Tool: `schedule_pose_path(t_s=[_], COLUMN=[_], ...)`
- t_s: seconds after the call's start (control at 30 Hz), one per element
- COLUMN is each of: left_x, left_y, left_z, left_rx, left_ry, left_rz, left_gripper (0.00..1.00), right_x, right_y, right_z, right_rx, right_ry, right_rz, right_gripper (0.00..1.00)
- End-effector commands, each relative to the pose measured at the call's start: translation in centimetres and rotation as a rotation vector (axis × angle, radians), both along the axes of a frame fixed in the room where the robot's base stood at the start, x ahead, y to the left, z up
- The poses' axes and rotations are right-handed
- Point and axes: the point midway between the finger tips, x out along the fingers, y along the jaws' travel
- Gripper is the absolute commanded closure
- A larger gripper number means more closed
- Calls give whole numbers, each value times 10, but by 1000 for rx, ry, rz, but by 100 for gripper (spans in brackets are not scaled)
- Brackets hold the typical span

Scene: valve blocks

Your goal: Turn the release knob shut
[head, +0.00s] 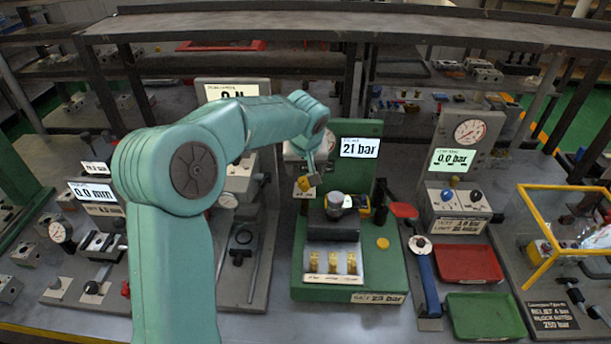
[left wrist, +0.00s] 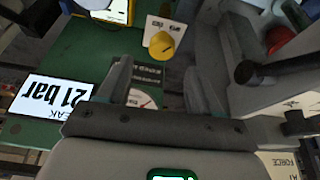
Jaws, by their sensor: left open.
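The yellow release knob (head: 305,184) sits on the left side of the green valve stand (head: 360,152), just below my left gripper. In the left wrist view, the yellow knob (left wrist: 161,46) stands on a pale plate with a dark line across its top. My left gripper (left wrist: 160,68) is open and empty. Its two fingers point toward the knob and are spread either side of a small dial, with the knob beyond their tips. I see no contact with the knob. In the head view my left gripper (head: 312,172) is small and partly hidden by its own wrist.
The stand's display (head: 360,147) reads 21 bar. A dark block with a round cap (head: 340,204) stands right of the knob, with brass fittings (head: 332,263) in front. A red-handled lever (head: 403,210), a red tray (head: 468,264) and a green tray (head: 485,316) lie to the right.

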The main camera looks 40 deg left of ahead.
Motion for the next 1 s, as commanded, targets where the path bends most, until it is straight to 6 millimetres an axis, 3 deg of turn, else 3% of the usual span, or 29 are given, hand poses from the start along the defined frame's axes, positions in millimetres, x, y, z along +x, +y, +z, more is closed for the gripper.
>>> schedule_pose_path(t_s=[0.1, 0.3, 0.67, 0.7, 0.87, 1.0], left_x=[7, 16, 19, 19, 19, 19], left_y=[7, 16, 19, 19, 19, 19], left_z=[-23, -49, -57, -57, -57, -57], left_rx=[0, 1, 0, 0, 1, 1], left_ry=[4, 1, -1, -1, -1, -1], left_rz=[1, 0, 1, 1, 0, 0], left_gripper=[35, 35, 35, 38, 90, 91], right_x=[0, 0, 0, 0, 0, 0], right_y=[0, 0, 0, 0, 0, 0], right_z=[5, 9, 9, 9, 9, 9], right_rx=[0, 0, 0, 0, 0, 0], right_ry=[0, 0, 0, 0, 0, 0], right_rz=[-1, -1, -1, -1, 0, -1], right_gripper=[35, 35, 35, 35, 35, 35])
